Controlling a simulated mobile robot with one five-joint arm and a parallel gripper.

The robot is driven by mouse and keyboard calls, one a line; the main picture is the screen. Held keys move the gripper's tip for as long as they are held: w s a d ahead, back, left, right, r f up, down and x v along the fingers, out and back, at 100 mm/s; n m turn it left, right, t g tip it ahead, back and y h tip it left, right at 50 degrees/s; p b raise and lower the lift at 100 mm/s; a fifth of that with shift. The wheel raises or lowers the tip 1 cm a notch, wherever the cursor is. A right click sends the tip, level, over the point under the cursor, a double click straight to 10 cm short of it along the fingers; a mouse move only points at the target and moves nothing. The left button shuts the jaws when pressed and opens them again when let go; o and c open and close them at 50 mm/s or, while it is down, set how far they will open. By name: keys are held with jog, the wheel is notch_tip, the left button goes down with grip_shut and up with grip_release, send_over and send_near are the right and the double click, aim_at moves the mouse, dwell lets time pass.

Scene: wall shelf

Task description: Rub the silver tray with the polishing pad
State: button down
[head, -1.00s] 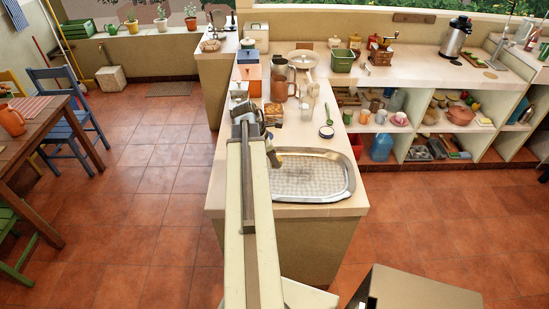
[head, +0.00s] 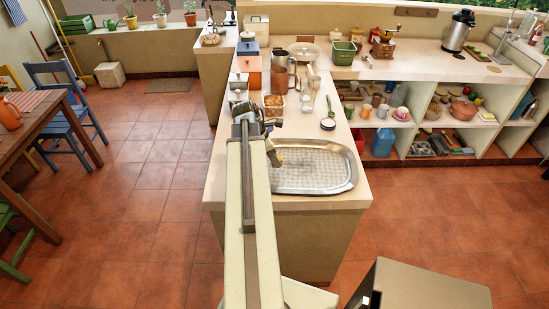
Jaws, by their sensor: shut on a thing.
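The silver tray (head: 315,181) is an oval metal tray with a raised shiny rim and a patterned, dull-looking middle. It lies flat near the front end of the counter. My gripper (head: 272,151) is at the tray's back left edge, partly hidden by my own arm. It is shut on a small yellowish thing, which looks like the polishing pad (head: 276,157). I cannot tell whether the pad touches the tray.
The counter (head: 290,202) ends just in front of the tray. Floor is open on both sides.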

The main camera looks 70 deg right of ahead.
jog(key=shift+f+b, duration=1)
jog(key=shift+f, duration=0.05)
jog(key=shift+r, duration=0.1)
